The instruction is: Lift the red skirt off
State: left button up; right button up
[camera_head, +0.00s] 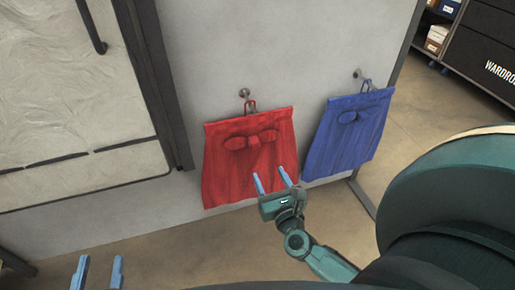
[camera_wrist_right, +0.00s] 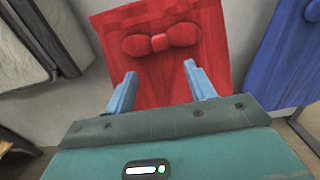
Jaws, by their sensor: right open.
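The red skirt (camera_head: 230,172) with a red bow hangs by a loop from a round wall peg (camera_head: 244,93). It also fills the upper middle of the right wrist view (camera_wrist_right: 215,25). My right gripper (camera_head: 269,175) is open and empty, in front of the skirt's lower right part. In the right wrist view its two blue fingers (camera_wrist_right: 160,84) stand apart below the bow, with red cloth behind them. I cannot tell whether they touch the cloth. My left gripper (camera_head: 100,259) shows only its two spread fingertips at the bottom left, away from the skirt.
A blue skirt (camera_head: 345,140) hangs from another peg (camera_head: 357,73) to the right. A dark-framed panel (camera_head: 75,90) with a handle stands to the left. A dark wardrobe case (camera_head: 485,50) and shelves with boxes (camera_head: 437,38) are at the far right. Bare floor lies below the skirts.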

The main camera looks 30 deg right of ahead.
aim_at(256, 145)
jog(key=b+x, duration=0.1)
jog(key=x, duration=1.1)
jog(key=shift+w, duration=0.15)
jog(key=shift+w+d+b, duration=0.1)
jog(key=shift+w+b, duration=0.25)
jog(key=shift+w, duration=0.35)
pick_arm(q)
jog(key=shift+w+d+r, duration=0.15)
pick_arm(e)
jog(key=c, duration=0.9)
grip_shut()
pick_arm(q)
jog(key=shift+f, duration=0.2)
pick_arm(e)
jog(key=shift+r, duration=0.1)
pick_arm(q)
jog(key=shift+r, duration=0.1)
pick_arm(e)
jog(key=shift+r, duration=0.2)
